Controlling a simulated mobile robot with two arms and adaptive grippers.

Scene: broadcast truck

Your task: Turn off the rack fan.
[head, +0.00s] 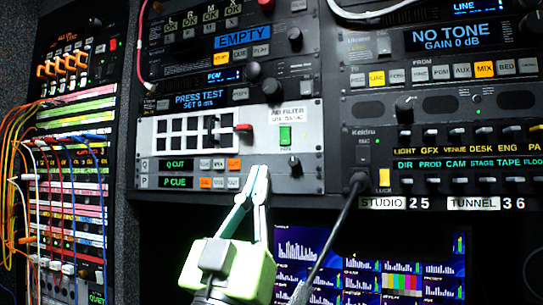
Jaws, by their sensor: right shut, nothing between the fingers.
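The rack fan panel (226,165) is a silver plate with dark vent slots, in the middle of the head view. A green rocker switch (285,136) sits on its right part, with a small label below it that seems to read "FAN". A red-tipped lever (243,127) sits left of the switch. My right gripper (258,170) points up in front of the rack, shut and empty. Its fingertips appear below and left of the green switch, over the lower edge of the panel. I cannot tell how far they are from the panel. My left gripper is not in view.
A black cable (342,225) hangs from a socket right of my gripper. A monitor (365,265) is below. A patch bay (72,190) with orange and blue cords stands at left.

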